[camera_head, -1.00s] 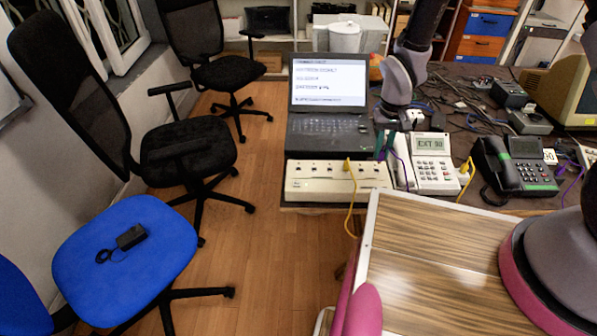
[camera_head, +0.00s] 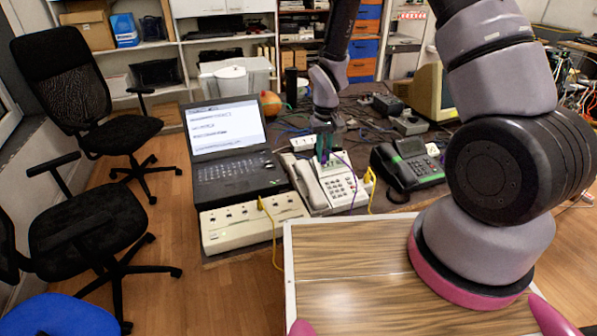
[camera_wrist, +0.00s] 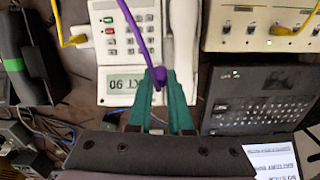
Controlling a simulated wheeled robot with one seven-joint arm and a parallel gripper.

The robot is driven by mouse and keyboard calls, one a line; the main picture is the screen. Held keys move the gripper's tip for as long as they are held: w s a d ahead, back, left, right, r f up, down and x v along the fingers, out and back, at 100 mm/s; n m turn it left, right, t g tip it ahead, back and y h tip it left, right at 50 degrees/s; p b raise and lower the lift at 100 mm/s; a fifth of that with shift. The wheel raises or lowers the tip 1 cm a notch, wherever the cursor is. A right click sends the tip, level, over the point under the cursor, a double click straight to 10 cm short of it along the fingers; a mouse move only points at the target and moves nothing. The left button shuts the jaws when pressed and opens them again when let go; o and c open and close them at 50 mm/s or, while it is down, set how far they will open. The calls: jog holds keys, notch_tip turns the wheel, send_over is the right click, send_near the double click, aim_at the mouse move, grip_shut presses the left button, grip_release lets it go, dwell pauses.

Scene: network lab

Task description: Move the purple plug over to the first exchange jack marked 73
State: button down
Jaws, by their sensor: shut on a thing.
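My gripper (camera_wrist: 164,98) has teal fingers and is shut on the purple plug (camera_wrist: 157,77), whose purple cable runs up the wrist view. In the head view my gripper (camera_head: 323,155) hangs over the white phone (camera_head: 338,188) and hides its display; the plug is hard to make out there. The cream exchange box (camera_head: 228,236) stands in front of the laptop, left of my gripper. The box also shows at the wrist view's top right (camera_wrist: 240,42). Its jack labels are unreadable.
The open laptop (camera_head: 238,178) stands behind the exchange box. A black phone (camera_head: 408,168) is right of the white phone, with loose cables behind. A wood-patterned surface (camera_head: 350,262) fills the front. Office chairs (camera_head: 85,225) stand at left.

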jog(key=w+d+r+m, duration=0.1)
jog(key=w+d+r, duration=0.3)
jog(key=d, duration=0.5)
jog(key=a, duration=1)
jog(key=n, duration=0.2)
send_over(214, 222)
notch_tip(214, 222, down, 6)
jog(key=shift+w+a+f, duration=0.1)
jog(key=shift+w+f, duration=0.05)
jog(key=shift+f, duration=0.6)
jog(key=shift+w+a+f, duration=0.1)
jog(key=shift+w+f, duration=0.05)
jog(key=shift+f, duration=0.65)
jog(key=shift+w+a+f, duration=0.1)
jog(key=shift+w+f, duration=0.05)
jog(key=shift+f, duration=0.6)
jog(key=shift+d+f, duration=0.1)
jog(key=shift+f, duration=0.8)
jog(key=c, duration=0.8)
grip_release()
jog(key=shift+o, duration=0.2)
jog(key=shift+r, duration=0.1)
